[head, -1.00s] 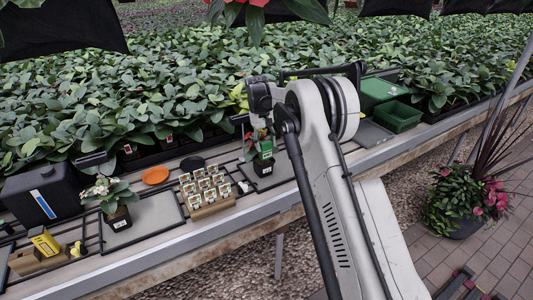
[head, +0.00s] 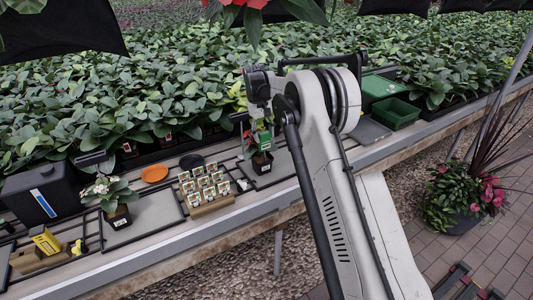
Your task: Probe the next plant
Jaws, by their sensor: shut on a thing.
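A small red-flowered potted plant (head: 262,162) stands on a dark grey pad at the middle of the bench. My gripper (head: 258,122) is above and against it in the picture, mostly hidden by my arm and the leaves. It is shut on a small green device (head: 261,139), which overlaps the plant's leaves. Whether the device touches the plant or its soil cannot be told.
A wooden rack of small cards (head: 211,206), an orange dish (head: 155,174) and a black dish (head: 191,162) lie between the plants. A black box (head: 43,196) and yellow pack (head: 45,241) are left. A green bin (head: 396,113) is right. Dense foliage lines the back.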

